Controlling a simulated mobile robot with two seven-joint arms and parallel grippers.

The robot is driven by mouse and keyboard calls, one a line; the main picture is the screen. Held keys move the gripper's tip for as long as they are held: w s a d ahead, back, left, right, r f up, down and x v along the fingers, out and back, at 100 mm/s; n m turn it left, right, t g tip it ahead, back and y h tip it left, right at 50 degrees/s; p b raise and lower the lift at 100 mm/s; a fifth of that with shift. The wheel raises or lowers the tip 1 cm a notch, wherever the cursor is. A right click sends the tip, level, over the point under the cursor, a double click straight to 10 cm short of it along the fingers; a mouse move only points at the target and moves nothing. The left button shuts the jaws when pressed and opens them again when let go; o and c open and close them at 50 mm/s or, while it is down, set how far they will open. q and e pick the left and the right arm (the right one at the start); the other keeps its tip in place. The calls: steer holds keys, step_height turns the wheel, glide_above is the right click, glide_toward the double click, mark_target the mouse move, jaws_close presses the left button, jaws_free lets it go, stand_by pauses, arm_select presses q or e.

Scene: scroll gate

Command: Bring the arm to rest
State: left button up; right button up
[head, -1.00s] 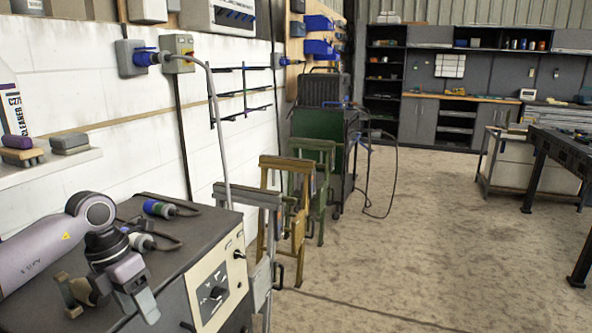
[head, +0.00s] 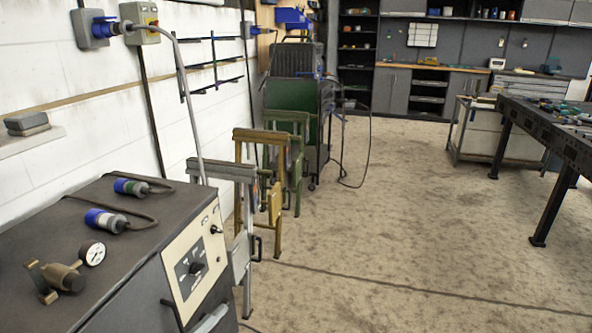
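Neither of my grippers is in the head view, and no part of my arms shows over the grey machine cabinet (head: 145,222). On its top, a brass fitting (head: 60,277) lies at the near left with a round white-faced gauge (head: 92,253) beside it. The cabinet's cream front panel (head: 196,262) carries a dark dial and a small knob.
A grey stand (head: 240,190), a yellow stand (head: 262,165) and a green stand (head: 297,150) line the wall beyond the cabinet. A dark workbench (head: 545,120) stands at the right. The concrete floor (head: 400,220) between is open.

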arm_select(q)
steer(key=s+a+f+n+g+y, duration=0.2)
steer(key=s+a+f+n+y, duration=0.2)
steer(key=s+f+n, duration=0.3)
steer(key=s+a+f+n+g+y, duration=0.3)
steer(key=s+f+n+y, duration=0.3)
steer(key=f, duration=0.6)
steer(key=shift+s+a+n+y, duration=0.3)
steer(key=shift+s+a+n, duration=0.6)
steer(key=shift+n, duration=0.1)
steer(key=shift+r, duration=0.1)
steer(key=c, duration=0.3)
steer(key=shift+c, duration=0.2)
